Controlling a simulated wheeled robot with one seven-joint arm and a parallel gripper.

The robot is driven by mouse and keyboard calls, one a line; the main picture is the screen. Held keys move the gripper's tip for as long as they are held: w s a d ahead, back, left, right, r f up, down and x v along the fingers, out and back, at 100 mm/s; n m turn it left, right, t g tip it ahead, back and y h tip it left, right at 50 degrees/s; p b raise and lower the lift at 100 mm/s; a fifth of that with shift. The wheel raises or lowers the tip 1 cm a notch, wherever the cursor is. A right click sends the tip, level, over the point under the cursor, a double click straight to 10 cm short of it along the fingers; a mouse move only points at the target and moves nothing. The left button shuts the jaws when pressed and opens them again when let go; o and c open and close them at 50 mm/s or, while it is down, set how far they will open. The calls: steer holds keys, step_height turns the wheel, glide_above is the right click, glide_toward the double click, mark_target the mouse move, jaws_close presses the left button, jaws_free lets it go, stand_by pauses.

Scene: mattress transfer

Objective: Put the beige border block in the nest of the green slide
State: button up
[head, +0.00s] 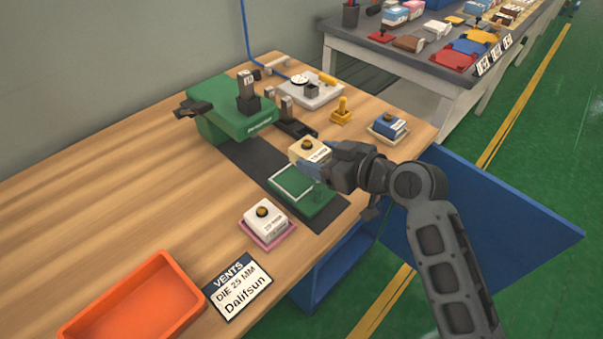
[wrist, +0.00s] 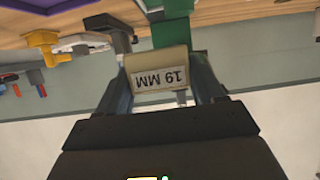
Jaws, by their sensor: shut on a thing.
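The beige border block (head: 308,151), with a dark round knob on top and a white label, is held in my gripper (head: 318,163). In the wrist view the block (wrist: 156,62) shows a "19 MM" label, upside down, between my two fingers (wrist: 160,85). The green slide (head: 318,201) lies on the dark strip at the front of the green press. Its nest (head: 292,181) is a pale-outlined square and looks empty. In the head view the block appears just behind the nest, apparently above the slide; the exact height is unclear.
A white block (head: 265,220) sits on a pink tray in front of the slide. A blue block (head: 389,125) sits on a beige tray at the right. The green press (head: 215,110) stands behind. An orange bin (head: 140,305) and a sign (head: 238,288) are at the front.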

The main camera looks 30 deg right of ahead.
mark_target(304, 189)
steer(key=a+f, duration=0.1)
steer(key=w+a+f, duration=0.1)
steer(key=a, duration=0.1)
steer(key=shift+w, duration=0.2)
steer(key=shift+a+f+p, duration=0.1)
steer(key=shift+f+p, duration=0.25)
steer(key=shift+f, duration=1.7)
steer(key=shift+f, duration=0.15)
steer(key=o, duration=1.1)
steer(key=shift+s+r, duration=0.1)
steer(key=shift+r, duration=0.15)
steer(key=b+v, duration=0.1)
steer(key=v, duration=1)
steer(key=shift+s+r, duration=0.15)
steer(key=shift+s, duration=0.2)
